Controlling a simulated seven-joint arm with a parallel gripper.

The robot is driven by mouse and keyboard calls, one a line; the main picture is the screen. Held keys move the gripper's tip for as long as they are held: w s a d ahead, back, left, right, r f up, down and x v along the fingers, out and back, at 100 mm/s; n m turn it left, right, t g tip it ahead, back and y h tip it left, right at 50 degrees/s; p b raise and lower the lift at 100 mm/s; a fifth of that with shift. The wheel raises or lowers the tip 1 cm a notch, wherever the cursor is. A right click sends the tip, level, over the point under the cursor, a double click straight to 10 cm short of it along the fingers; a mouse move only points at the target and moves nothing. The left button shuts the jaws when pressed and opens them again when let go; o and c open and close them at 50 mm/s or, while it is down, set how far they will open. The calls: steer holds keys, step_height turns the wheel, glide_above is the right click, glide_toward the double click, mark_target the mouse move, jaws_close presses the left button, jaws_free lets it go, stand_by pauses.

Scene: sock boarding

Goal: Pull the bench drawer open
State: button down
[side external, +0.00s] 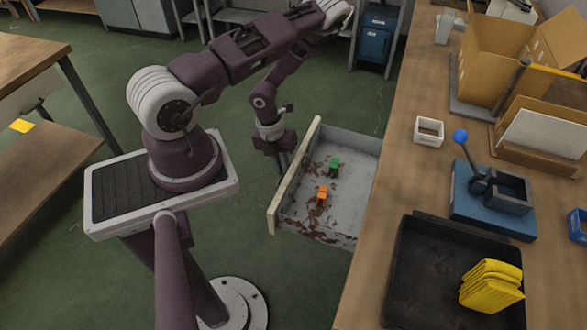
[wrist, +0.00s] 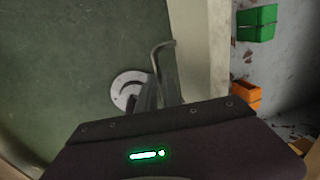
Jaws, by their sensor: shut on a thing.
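The bench drawer (side external: 337,214) stands pulled out from under the wooden bench (side external: 400,165) in the side external view. Its pale front panel (side external: 294,180) faces my arm, and this panel also shows in the wrist view (wrist: 203,50). My gripper (side external: 283,165) is at the outer face of the panel. In the wrist view the fingers (wrist: 162,80) are beside a bent grey handle (wrist: 163,46) on the panel, shut on it. A green clip-like item (side external: 334,167) and an orange one (side external: 322,195) lie inside the drawer on its stained floor.
On the bench are a black tray (side external: 405,285) with yellow folded cloth (side external: 490,283), a blue-based device with a ball-topped lever (side external: 490,210), a white square frame (side external: 429,131) and cardboard boxes (side external: 495,55). Green floor (side external: 255,235) is clear before the drawer.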

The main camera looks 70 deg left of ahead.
steer(key=c, duration=1.5)
jaws_free()
steer(key=r, duration=0.4)
steer(key=s+a+r, duration=0.1)
steer(key=r, duration=0.2)
